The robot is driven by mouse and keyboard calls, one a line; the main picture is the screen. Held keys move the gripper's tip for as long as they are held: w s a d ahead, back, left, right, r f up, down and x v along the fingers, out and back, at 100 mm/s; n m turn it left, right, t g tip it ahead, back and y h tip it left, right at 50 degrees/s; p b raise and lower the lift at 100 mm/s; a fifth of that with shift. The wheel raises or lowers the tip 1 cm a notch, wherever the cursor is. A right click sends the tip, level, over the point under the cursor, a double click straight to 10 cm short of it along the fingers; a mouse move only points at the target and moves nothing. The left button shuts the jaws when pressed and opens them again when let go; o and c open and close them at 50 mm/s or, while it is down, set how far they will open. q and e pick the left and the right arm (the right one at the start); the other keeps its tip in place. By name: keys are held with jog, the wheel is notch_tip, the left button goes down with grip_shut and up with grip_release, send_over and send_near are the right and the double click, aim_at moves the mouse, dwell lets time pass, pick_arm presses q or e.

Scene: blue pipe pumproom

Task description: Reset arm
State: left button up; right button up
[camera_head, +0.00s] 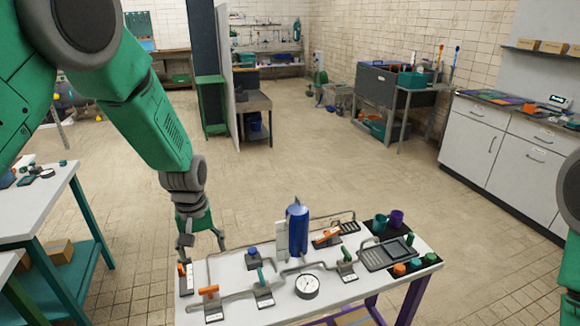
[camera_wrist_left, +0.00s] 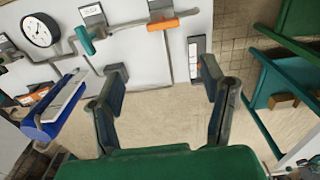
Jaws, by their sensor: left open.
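My left arm comes in from the upper left in the head view. My left gripper (camera_head: 203,243) hangs down at the left end of the white table (camera_head: 235,300). In the left wrist view the left gripper (camera_wrist_left: 165,85) is open, with nothing between its fingers. An orange-handled valve (camera_head: 209,291) stands on the table near it; it also shows in the left wrist view (camera_wrist_left: 173,20). Only a dark edge of my right arm shows at the right of the head view; its gripper is out of view.
The table bears a blue cylinder (camera_head: 297,230), a gauge (camera_head: 307,286), teal-handled valves (camera_head: 262,280) and a dark tray (camera_head: 385,254). Another table (camera_head: 40,205) stands at the left. White cabinets (camera_head: 490,145) line the right wall. The floor behind the table is clear.

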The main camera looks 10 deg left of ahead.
pick_arm(q)
jog(key=s+f+m, duration=0.3)
jog(key=s+f, duration=1.1)
jog(key=s, duration=0.4)
jog(key=s+d+f+m, duration=0.2)
jog(key=s+m, duration=0.1)
jog(key=s, duration=1.3)
notch_tip(320, 180, down, 13)
jog(key=w+d+m+b, duration=0.1)
jog(key=w+b, duration=0.1)
jog(key=b, duration=1.1)
jog(key=shift+w+d+r, duration=0.15)
jog(key=shift+d, duration=0.1)
pick_arm(e)
notch_tip(320, 180, down, 13)
jog(key=shift+s, duration=0.1)
pick_arm(q)
jog(key=shift+w+d, duration=0.1)
jog(key=shift+c, duration=0.5)
pick_arm(e)
jog(key=shift+c, duration=0.4)
